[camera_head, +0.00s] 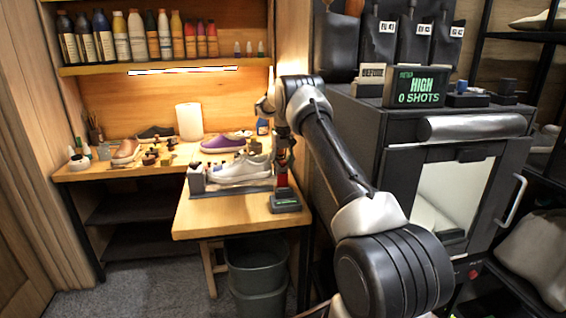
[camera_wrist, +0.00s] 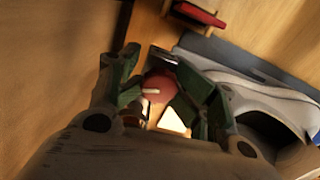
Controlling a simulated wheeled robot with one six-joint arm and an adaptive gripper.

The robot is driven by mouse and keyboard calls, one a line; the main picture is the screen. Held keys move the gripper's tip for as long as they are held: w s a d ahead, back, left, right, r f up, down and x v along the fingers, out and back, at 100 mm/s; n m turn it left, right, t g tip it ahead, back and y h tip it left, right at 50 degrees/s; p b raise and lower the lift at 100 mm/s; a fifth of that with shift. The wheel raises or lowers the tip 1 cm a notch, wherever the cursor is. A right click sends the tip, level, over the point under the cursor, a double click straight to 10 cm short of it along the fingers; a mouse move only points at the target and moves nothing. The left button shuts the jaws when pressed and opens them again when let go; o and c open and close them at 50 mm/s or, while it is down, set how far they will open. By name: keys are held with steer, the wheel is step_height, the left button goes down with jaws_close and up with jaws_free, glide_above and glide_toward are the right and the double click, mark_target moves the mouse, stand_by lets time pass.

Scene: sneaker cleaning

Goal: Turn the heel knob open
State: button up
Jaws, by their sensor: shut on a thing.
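A white sneaker (camera_head: 238,170) rests on a grey fixture on the wooden bench; its grey-white side also shows at the right of the wrist view (camera_wrist: 262,92). A round red knob (camera_wrist: 160,86) with a pale pointer mark lies between the dark green fingers of my gripper (camera_wrist: 152,72). My gripper is shut on this knob from above, and the fingers hide part of its rim. In the head view my gripper (camera_head: 284,150) points down at the right end of the fixture, beside the shoe; the knob is largely hidden there.
A small dark device (camera_head: 285,204) with a green display sits at the bench's front right. A purple shoe (camera_head: 222,144) and a paper towel roll (camera_head: 189,121) stand behind. A dark cabinet (camera_head: 455,190) is close to my arm's right. The bench front left is clear.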

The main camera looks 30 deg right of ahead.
steer(key=m, duration=0.5)
steer(key=shift+f, duration=0.3)
steer(key=m, duration=0.5)
steer(key=shift+r+m, duration=0.1)
steer(key=shift+m, duration=0.3)
steer(key=m, duration=1.1)
steer(key=shift+m, duration=0.3)
